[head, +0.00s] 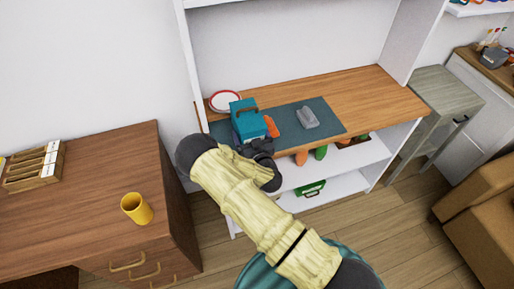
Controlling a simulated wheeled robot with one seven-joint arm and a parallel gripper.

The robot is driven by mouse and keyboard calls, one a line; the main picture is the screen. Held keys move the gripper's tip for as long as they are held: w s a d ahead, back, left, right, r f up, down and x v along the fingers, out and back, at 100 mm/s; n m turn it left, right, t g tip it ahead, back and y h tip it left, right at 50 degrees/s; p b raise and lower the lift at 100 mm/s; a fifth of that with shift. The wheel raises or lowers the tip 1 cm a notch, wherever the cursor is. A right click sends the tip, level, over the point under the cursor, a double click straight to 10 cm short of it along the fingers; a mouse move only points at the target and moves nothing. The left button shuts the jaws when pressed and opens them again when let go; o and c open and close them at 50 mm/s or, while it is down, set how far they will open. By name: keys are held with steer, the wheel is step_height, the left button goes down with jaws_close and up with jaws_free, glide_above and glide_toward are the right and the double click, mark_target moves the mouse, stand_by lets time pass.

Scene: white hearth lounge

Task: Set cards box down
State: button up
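A teal box (247,124), which I take to be the cards box, is at the left part of the dark mat (323,110) on the wooden shelf top. A brownish strip shows on its top. My gripper (258,146) is at the near side of the box, right up against it in the picture. My arm comes up from the lower right and hides part of the shelf's front edge. The fingertips are hidden, so their opening and grip on the box do not show. I cannot tell whether the box touches the mat.
An orange item (271,127) is right beside the box. A grey item (307,118) lies on the mat, and a red-rimmed white plate (224,101) is behind left. The wooden top (375,92) is clear on the right.

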steer(key=b+v, duration=0.1)
steer(key=v, duration=1)
steer(key=shift+d+r, duration=0.1)
steer(key=w+d+r+m+g+h, duration=0.2)
steer(key=d+r+m+g+h, duration=0.1)
steer(key=d+m+g+h, duration=0.4)
steer(key=s+d+r+n+g+y, duration=0.1)
steer(key=s+r+g, duration=0.3)
steer(key=s, duration=0.5)
steer(key=s+d+r+n+g+y, duration=0.1)
steer(key=s+d+r+n+g, duration=0.1)
steer(key=s+r, duration=0.7)
steer(key=shift+s+d+r+n+g, duration=0.25)
steer(key=shift+d+r+n+g, duration=0.15)
steer(key=shift+d+g, duration=0.45)
steer(key=shift+o, duration=0.4)
steer(key=shift+a, duration=0.1)
